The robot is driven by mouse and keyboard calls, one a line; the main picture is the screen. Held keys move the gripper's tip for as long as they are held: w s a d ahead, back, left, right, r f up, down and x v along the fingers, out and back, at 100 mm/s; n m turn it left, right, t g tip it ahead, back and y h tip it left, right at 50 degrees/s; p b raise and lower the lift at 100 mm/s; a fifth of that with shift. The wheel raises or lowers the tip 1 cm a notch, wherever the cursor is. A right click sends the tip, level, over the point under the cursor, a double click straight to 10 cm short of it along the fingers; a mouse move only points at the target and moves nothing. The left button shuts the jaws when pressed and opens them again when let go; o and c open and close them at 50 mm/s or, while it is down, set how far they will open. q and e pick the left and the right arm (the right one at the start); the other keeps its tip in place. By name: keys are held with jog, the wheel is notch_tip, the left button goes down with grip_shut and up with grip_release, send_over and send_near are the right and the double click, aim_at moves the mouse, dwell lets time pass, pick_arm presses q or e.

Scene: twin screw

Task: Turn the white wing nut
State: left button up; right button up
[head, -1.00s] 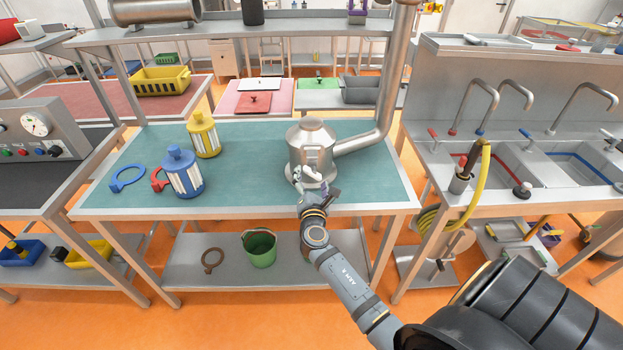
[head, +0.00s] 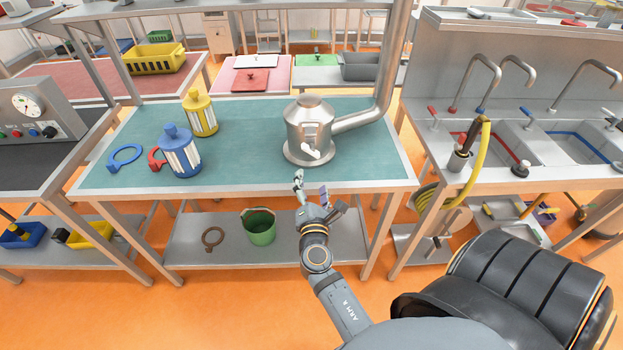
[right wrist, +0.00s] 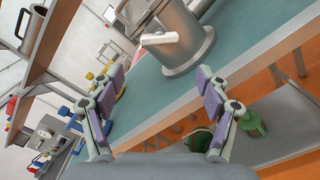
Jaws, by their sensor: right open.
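The white wing nut (head: 312,152) sits on the front of the metal housing (head: 309,124), which stands on the green table top. In the right wrist view the wing nut (right wrist: 160,39) is a white bar lying nearly level across the housing (right wrist: 190,50). My right gripper (head: 316,183) is at the table's front edge, in front of and below the wing nut, apart from it. In the right wrist view my right gripper (right wrist: 158,82) has its purple-padded fingers spread wide with nothing between them. My left gripper is not in view.
A metal pipe (head: 360,137) runs from the housing to the right and upward. The table right of the housing is clear.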

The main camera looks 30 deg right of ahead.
aim_at(311, 154)
jog(key=m+b, duration=0.1)
jog(key=m, duration=0.3)
jog(key=m+b, duration=0.2)
jog(key=m, duration=0.2)
jog(key=d+m+b, duration=0.1)
jog(key=m+b, duration=0.1)
jog(key=m, duration=0.1)
jog(key=shift+w+f+m, duration=0.4)
jog(key=c, duration=0.7)
jog(key=w+d+m, duration=0.1)
jog(key=w, duration=0.1)
jog(key=w+d+m+p, duration=0.1)
jog(key=w+d+m, duration=0.1)
jog(key=w, duration=0.1)
jog(key=w+d+r+m+p, duration=0.1)
jog(key=w+d, duration=0.1)
jog(key=w, duration=0.1)
jog(key=shift+w+d+m, duration=0.1)
jog(key=shift+w+m, duration=0.15)
jog(key=shift+m, duration=0.15)
jog(key=shift+w+d, duration=0.2)
jog(key=shift+w, duration=0.15)
grip_shut()
